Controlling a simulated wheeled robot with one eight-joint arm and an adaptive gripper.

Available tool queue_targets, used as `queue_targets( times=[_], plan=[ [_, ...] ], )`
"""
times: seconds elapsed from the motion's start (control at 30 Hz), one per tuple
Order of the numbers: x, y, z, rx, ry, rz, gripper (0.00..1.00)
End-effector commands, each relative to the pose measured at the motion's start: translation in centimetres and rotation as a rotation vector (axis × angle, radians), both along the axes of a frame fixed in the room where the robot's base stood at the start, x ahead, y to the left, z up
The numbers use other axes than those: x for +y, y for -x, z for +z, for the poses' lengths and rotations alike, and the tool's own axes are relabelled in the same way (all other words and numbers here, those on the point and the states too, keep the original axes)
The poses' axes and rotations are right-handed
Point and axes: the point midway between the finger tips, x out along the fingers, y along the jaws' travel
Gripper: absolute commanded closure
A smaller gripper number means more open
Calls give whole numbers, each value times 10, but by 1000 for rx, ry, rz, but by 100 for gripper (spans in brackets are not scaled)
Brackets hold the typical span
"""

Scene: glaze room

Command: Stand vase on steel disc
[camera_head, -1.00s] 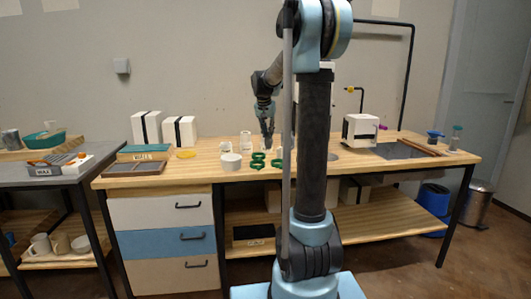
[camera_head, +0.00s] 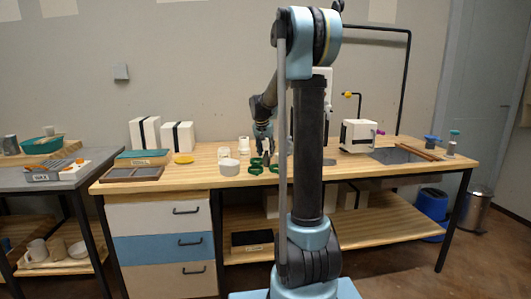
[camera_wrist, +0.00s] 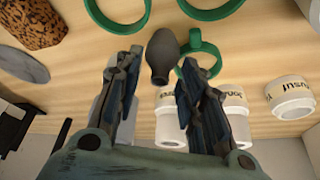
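The vase (camera_wrist: 162,57) is small, dark grey and bulbous with a narrower neck, and looks upright in the wrist view, which shows the bench upside down. My gripper (camera_wrist: 161,66) is open, with one finger on each side of the vase and no clear grip on it. In the head view my gripper (camera_head: 263,147) is low over the bench, and I cannot make out the vase there. A flat grey disc, likely the steel disc (camera_wrist: 22,66), lies at the left of the wrist view with nothing on it in the part I see.
Green rings (camera_wrist: 201,52) lie close around the vase. White labelled jars (camera_wrist: 232,105) stand behind it. A brown speckled object (camera_wrist: 30,22) lies beside the disc. A white box-shaped device (camera_head: 358,135) stands further right on the bench (camera_head: 215,178).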

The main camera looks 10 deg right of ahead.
Motion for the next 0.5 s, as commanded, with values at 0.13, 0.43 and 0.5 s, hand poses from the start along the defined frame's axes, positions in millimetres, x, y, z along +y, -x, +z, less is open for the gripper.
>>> queue_targets(
  times=[0.13, 0.43, 0.5],
  plan=[
    [0, 0, 0, 0, 0, 0, 61],
    [1, 4, 10, 0, 0, 0, 61],
    [3, 8, 19, -1, 0, 0, 61]
  ],
)
